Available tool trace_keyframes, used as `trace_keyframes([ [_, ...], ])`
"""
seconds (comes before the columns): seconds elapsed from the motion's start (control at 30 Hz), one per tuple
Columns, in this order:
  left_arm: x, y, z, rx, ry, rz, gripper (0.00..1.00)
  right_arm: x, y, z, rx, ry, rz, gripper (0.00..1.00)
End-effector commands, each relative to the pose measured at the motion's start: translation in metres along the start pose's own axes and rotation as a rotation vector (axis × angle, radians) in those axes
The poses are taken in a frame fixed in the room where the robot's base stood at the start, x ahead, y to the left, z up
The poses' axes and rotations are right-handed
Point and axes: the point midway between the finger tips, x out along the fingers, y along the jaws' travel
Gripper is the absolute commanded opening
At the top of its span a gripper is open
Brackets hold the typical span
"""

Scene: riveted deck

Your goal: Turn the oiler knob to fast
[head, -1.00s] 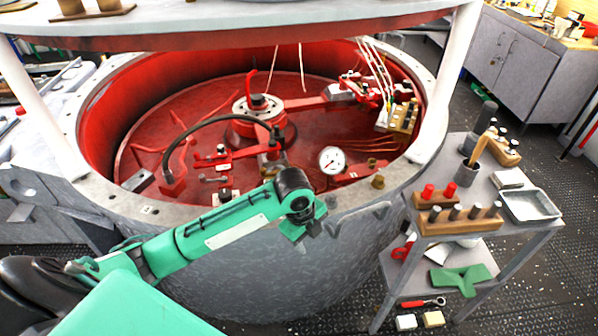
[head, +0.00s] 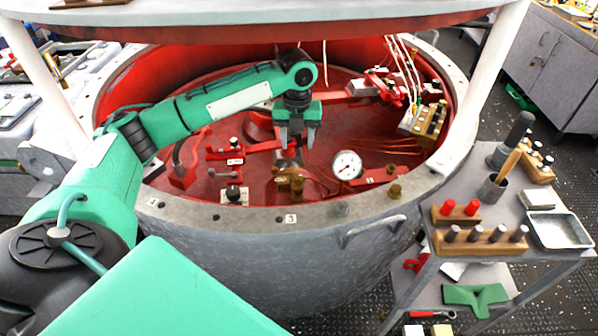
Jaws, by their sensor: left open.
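My left gripper (head: 297,144) hangs fingers-down over the red interior of the round tank, with its two fingers apart and nothing visible between them. A brass fitting (head: 290,182) shows just below the fingers in the picture; the gripper appears above it and apart, and partly hides the parts behind. A small black knob (head: 234,191) on a pale plate stands left of the fitting, near the tank's front rim. I cannot tell from markings which of these is the oiler knob, or read a fast setting. My right gripper is not in view.
A white dial gauge (head: 347,165) stands right of the gripper. Red brackets (head: 234,151) lie to the left. The grey tank rim (head: 262,216) runs in front, and a white post (head: 486,88) rises at right. A side trolley (head: 512,212) holds wooden racks and a metal tray.

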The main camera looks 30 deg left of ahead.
Motion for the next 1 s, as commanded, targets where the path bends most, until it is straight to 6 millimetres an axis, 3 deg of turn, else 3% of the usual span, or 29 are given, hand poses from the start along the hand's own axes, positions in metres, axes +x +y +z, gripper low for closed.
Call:
trace_keyframes([
  [0.5, 0.102, 0.000, -0.001, -0.001, 0.001, 0.002, 0.49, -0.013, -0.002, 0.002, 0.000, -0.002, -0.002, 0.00],
  [0.7, 0.122, 0.000, -0.001, -0.001, 0.000, 0.000, 0.49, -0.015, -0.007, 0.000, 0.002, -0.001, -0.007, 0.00],
  [1.0, 0.127, 0.000, -0.001, 0.000, -0.001, -0.001, 0.49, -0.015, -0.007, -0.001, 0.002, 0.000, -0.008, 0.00],
])
